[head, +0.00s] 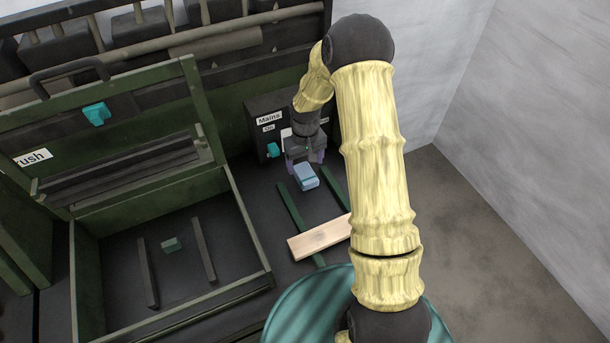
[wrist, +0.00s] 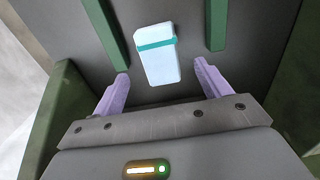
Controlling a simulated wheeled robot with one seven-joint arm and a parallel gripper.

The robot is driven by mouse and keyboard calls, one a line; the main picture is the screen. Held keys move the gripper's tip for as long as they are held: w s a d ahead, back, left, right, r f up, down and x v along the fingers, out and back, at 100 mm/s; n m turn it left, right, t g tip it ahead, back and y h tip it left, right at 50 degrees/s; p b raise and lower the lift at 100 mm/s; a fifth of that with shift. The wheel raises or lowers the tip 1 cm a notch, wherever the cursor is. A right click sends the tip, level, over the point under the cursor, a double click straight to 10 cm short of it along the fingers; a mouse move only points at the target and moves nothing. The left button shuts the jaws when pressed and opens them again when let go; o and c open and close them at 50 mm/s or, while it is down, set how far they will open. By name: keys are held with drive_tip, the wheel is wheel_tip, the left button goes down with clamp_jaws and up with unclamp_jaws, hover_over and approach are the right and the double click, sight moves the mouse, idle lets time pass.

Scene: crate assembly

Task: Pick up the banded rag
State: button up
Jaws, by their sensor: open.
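The banded rag is a small pale-blue block with a teal band (wrist: 158,62). In the head view the rag (head: 306,177) lies on the dark surface between two green strips, just in front of my gripper (head: 304,160). In the wrist view my gripper (wrist: 160,88) has its two purple fingers spread wide. The rag is ahead of the fingers and between their lines, with its near end close to the fingertip level. Nothing is held. I cannot tell the exact height of the fingers above the rag.
A pale wooden plank (head: 320,237) lies across the green strips (head: 290,208). A dark box labelled Mains (head: 262,128) stands behind my gripper. A teal round surface (head: 300,305) is at the front.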

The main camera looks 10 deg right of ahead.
sight(305, 173)
drive_tip(key=shift+f, duration=0.1)
wheel_tip(305, 173, down, 5)
drive_tip(key=shift+f, duration=0.1)
idle(0.5)
drive_tip(key=shift+c, duration=0.5)
drive_tip(key=c, duration=1)
wheel_tip(305, 173, up, 10)
drive_tip(key=shift+r, duration=0.1)
